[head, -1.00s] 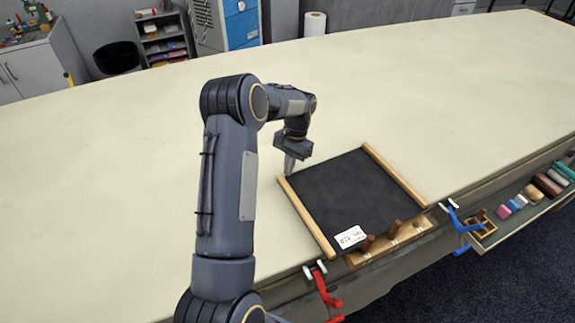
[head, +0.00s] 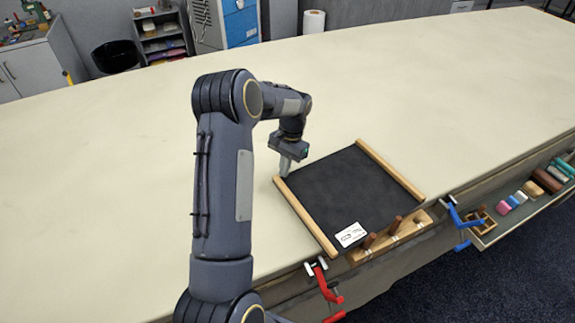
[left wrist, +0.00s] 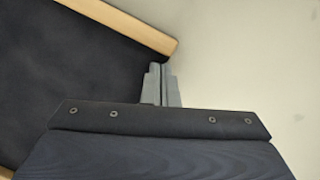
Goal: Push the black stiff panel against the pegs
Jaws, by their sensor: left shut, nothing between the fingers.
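The black stiff panel (head: 345,185) lies flat on the table between two light wooden strips (head: 305,217) and (head: 390,170). A white label (head: 350,235) sits at its near left corner. Brown pegs (head: 370,240) and (head: 396,223) stand in a wooden block (head: 405,235) along the near edge; I cannot tell whether the panel touches them. My left gripper (head: 284,170) is shut and empty, pointing down at the panel's far left corner, by the end of the left strip. In the left wrist view its fingers (left wrist: 162,85) show beside the strip end (left wrist: 130,28). My right gripper is out of view.
The cream cloth table (head: 440,100) is clear behind and to the left of the panel. A red clamp (head: 325,285) and a blue clamp (head: 460,222) grip the front edge. A tray (head: 525,207) with small coloured blocks hangs at the right.

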